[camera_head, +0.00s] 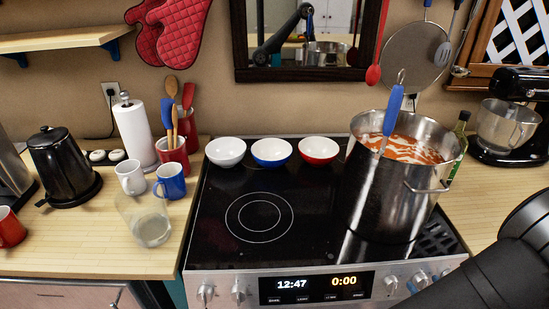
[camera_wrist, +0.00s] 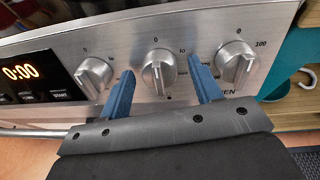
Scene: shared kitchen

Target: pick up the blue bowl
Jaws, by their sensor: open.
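The blue bowl (camera_head: 271,153) sits at the back of the black stovetop, white inside and blue outside. It stands between a white bowl (camera_head: 225,151) on its left and a red bowl (camera_head: 318,150) on its right. My gripper (camera_wrist: 162,80) shows in the wrist view with its two blue fingers apart and nothing between them. It is in front of the stove's control panel, near the knobs on the right side, well away from the bowl. The blue bowl is not in the wrist view.
A large steel pot (camera_head: 393,190) of red soup with a blue-handled ladle (camera_head: 393,112) stands on the stove's right. A glass jar (camera_head: 150,225), mugs (camera_head: 170,181) and a kettle (camera_head: 64,165) stand on the left counter. The stovetop's front left (camera_head: 215,235) is clear. Oven knobs (camera_wrist: 159,72) are close to my fingers.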

